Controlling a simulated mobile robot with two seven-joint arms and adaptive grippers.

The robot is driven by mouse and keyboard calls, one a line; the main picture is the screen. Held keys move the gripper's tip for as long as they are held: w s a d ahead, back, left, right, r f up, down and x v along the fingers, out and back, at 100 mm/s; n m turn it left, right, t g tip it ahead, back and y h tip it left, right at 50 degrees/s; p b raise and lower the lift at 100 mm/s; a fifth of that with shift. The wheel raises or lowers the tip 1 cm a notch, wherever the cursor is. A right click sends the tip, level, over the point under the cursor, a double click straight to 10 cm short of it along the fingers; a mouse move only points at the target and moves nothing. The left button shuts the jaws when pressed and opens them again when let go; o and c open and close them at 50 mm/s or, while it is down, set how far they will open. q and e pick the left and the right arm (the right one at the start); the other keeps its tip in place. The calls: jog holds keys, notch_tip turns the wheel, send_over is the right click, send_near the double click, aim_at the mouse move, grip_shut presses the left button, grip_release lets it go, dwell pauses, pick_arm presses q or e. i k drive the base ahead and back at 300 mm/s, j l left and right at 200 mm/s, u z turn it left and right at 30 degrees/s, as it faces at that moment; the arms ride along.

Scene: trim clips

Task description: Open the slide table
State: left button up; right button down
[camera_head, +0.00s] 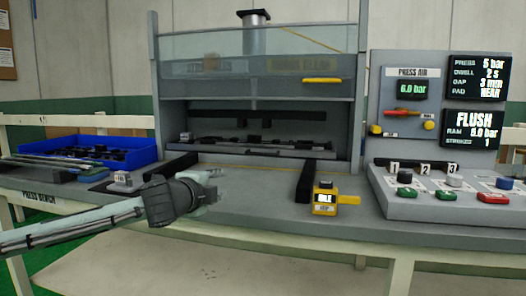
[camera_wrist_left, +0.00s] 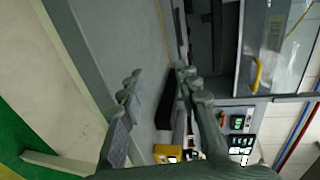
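The press stands at the back of the bench, with its slide table (camera_head: 262,147) low in the opening, under the clear guard (camera_head: 230,80). Dark tooling lies along the slide table, which appears to sit inside the press. My left gripper (camera_head: 216,186) is over the bench in front of the press, left of centre, apart from the slide table. In the left wrist view my left gripper (camera_wrist_left: 157,84) has its fingers spread, with nothing between them. The guard's yellow handle (camera_head: 322,80) also shows in the left wrist view (camera_wrist_left: 256,75). My right gripper is not in view.
Black rails (camera_head: 304,182) run forward on both sides of the bench. A yellow device (camera_head: 325,203) stands beside the right rail. A blue bin (camera_head: 118,143) is at left, and a button panel (camera_head: 430,203) at right. The bench between the rails is largely clear.

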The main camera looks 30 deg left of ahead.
aim_at(300, 150)
jog(key=i+j, duration=0.2)
jog(key=i, duration=0.3)
jog(key=i+j, duration=0.15)
jog(key=i, duration=0.35)
